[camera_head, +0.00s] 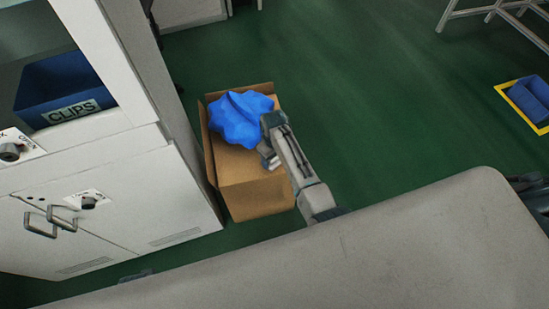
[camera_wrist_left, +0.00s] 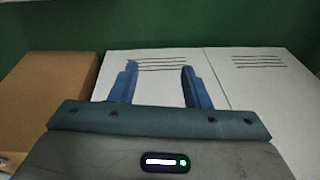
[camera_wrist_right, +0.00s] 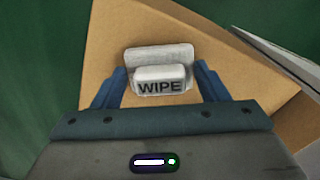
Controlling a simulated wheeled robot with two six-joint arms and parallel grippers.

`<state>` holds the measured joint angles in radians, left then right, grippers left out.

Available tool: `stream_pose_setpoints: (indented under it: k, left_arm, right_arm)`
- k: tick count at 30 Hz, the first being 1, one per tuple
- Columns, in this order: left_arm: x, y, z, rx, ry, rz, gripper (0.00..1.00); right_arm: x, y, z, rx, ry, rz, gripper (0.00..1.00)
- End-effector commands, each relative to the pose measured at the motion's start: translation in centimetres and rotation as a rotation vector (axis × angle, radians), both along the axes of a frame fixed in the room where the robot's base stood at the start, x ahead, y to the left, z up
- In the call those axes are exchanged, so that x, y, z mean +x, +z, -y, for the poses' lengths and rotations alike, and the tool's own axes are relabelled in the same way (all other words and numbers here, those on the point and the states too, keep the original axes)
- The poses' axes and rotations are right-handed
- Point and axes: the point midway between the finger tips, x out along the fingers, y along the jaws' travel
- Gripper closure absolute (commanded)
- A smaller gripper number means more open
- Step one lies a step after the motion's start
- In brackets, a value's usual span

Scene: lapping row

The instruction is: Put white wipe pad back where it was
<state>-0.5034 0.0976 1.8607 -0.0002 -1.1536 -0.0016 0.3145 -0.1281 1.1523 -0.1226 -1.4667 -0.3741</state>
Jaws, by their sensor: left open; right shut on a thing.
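The white wipe pad (camera_wrist_right: 160,78), a pale block lettered WIPE, is between the fingers of my right gripper (camera_wrist_right: 162,82) in the right wrist view. That gripper is shut on it, with the brown cardboard box behind it. My left gripper (camera_wrist_left: 160,70) is open and empty in the left wrist view, facing white cabinet doors (camera_wrist_left: 235,85) with slots.
Another blue bin (camera_head: 530,98) sits in a yellow floor outline. Green floor (camera_head: 370,90) is clear between.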

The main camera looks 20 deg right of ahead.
Motion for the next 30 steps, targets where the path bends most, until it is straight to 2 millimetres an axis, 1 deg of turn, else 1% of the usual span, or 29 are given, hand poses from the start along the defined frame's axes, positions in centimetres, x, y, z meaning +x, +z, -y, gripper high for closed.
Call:
stream_pose_setpoints:
  k: [3, 9, 10, 13, 23, 26, 27, 30]
  left_arm:
    - [0.1, 0.7, 0.1, 0.001, -0.001, 0.004, 0.57]
    - [0.1, 0.8, 0.1, 0.001, -0.001, 0.004, 0.57]
    - [0.1, 0.8, 0.1, 0.001, -0.001, 0.004, 0.57]
    - [0.1, 0.7, 0.1, 0.001, -0.001, 0.004, 0.57]
    - [0.1, 0.8, 0.0, 0.001, -0.002, 0.005, 0.57]
    - [0.1, 0.8, 0.0, 0.001, -0.002, 0.006, 0.57]
    - [0.0, 0.5, 0.0, 0.001, -0.001, 0.004, 0.57]
    - [-0.4, -1.3, -0.1, -0.002, 0.004, -0.012, 0.57]
  right_arm:
    - [0.0, -0.2, -0.1, 0.0, 0.0, 0.0, 0.51]
    - [-0.1, -0.2, -0.1, 0.0, 0.0, -0.001, 0.51]
    - [-0.1, -0.2, -0.1, 0.0, 0.0, -0.001, 0.31]
    - [-0.1, -0.2, -0.1, 0.0, 0.0, -0.001, 0.11]
    - [0.0, 0.1, -0.1, 0.001, 0.0, 0.0, 0.11]
    - [0.0, 1.1, -0.1, 0.0, 0.0, 0.001, 0.11]
    - [0.0, 1.8, -0.1, 0.001, 0.0, 0.002, 0.11]
    - [0.0, 3.8, -0.1, 0.001, 0.001, 0.003, 0.11]
